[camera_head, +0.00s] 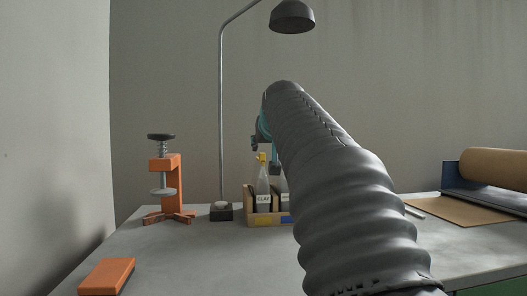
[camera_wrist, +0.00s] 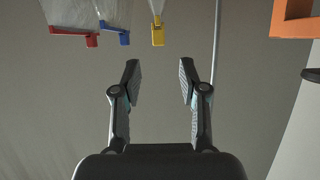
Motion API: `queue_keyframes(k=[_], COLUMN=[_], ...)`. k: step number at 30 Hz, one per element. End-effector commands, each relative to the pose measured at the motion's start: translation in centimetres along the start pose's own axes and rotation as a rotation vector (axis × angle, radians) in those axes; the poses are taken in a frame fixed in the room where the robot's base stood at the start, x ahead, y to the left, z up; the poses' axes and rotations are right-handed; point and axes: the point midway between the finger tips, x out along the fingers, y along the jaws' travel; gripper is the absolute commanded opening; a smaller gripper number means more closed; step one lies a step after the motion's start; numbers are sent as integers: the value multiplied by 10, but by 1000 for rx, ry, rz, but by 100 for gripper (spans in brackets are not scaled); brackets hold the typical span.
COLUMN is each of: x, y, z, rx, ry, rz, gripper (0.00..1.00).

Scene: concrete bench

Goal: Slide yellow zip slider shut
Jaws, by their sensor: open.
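The yellow zip slider (camera_head: 261,157) sits at the top of a clear bag labelled CLAY (camera_head: 262,182), which stands in a cardboard-coloured box (camera_head: 250,205). In the wrist view, the yellow slider (camera_wrist: 158,37) hangs at the top middle, beyond my gripper (camera_wrist: 160,64). My gripper is open and empty, with a finger on each side of the slider's line and a gap between slider and fingertips. In the head view my arm hides most of the gripper and part of the bags.
A blue slider (camera_wrist: 118,38) and a red slider (camera_wrist: 76,31) sit close beside the yellow one. An orange clamp (camera_head: 166,190) and a lamp pole (camera_head: 221,110) stand left of the box. An orange block (camera_head: 107,276) lies at the front left. The bench between is clear.

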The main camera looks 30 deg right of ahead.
Motion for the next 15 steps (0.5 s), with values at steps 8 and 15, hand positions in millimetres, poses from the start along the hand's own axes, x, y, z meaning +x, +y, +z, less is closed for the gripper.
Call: queue_keyframes(k=[8, 15], x=[-40, -48], y=[0, 0], z=[0, 1], rx=[0, 0], ry=[0, -1], rz=[0, 0], gripper=[43, 43])
